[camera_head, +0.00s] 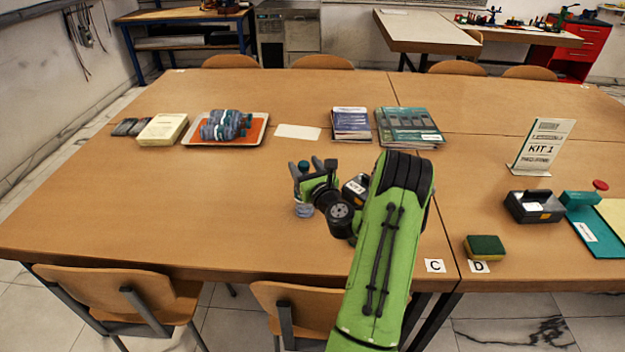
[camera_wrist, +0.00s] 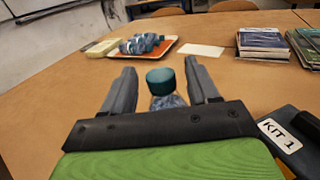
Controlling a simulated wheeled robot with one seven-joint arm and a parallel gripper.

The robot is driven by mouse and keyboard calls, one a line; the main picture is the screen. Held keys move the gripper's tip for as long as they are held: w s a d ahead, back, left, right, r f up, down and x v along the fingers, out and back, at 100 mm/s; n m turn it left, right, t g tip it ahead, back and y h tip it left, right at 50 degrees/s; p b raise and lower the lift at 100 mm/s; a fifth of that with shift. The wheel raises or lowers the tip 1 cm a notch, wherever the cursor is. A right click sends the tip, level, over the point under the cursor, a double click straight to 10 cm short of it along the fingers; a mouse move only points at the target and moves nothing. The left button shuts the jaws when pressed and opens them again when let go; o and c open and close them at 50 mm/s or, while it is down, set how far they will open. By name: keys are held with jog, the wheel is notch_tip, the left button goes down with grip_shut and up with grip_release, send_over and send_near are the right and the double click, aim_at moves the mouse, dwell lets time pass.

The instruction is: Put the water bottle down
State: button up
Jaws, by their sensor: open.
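The water bottle (camera_head: 304,210) stands upright on the wooden table, with clear lower body showing below my gripper. Its teal cap (camera_wrist: 160,80) shows between my fingers in the wrist view. My gripper (camera_head: 305,168) is open, with one finger on each side of the bottle and gaps beside the cap in the wrist view. The bottle's middle is largely hidden by my gripper in the head view and by the gripper's dark bar in the wrist view.
A black KIT 1 case (camera_wrist: 287,140) lies close right of my gripper. An orange-lined tray (camera_head: 256,133) with several bottles lies farther back, near a white card (camera_head: 298,132) and booklets (camera_head: 351,123). A sponge (camera_head: 485,247) lies at front right. The table's left is clear.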

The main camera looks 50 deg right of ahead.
jog(key=b+v, duration=0.3)
jog(key=v, duration=0.5)
jog(key=w+a+r+n+g+y, duration=0.1)
jog(key=w+a+n+g+y, duration=0.15)
jog(key=a+n+y, duration=0.6)
jog(key=w+a+n+g+y, duration=0.1)
jog(key=w+a+n+y, duration=0.2)
jog(key=a+n, duration=1.1)
jog(key=s+a+n+g, duration=0.4)
jog(key=a+n, duration=0.3)
jog(key=a, duration=0.3)
jog(key=s+r+n+g+h, duration=0.1)
jog(key=s+r+n+h, duration=0.1)
jog(key=s+n, duration=0.3)
jog(key=s+r+n+g+h, duration=0.2)
jog(key=s+n, duration=0.4)
jog(key=s, duration=0.7)
jog(key=shift+s+a+r, duration=0.2)
jog(key=shift+s+r, duration=0.15)
jog(key=shift+r, duration=0.1)
jog(key=shift+r, duration=0.1)
notch_tip(320, 180, up, 14)
jog(key=p, duration=1.3)
jog(key=shift+f+p, duration=0.2)
jog(key=shift+p, duration=0.15)
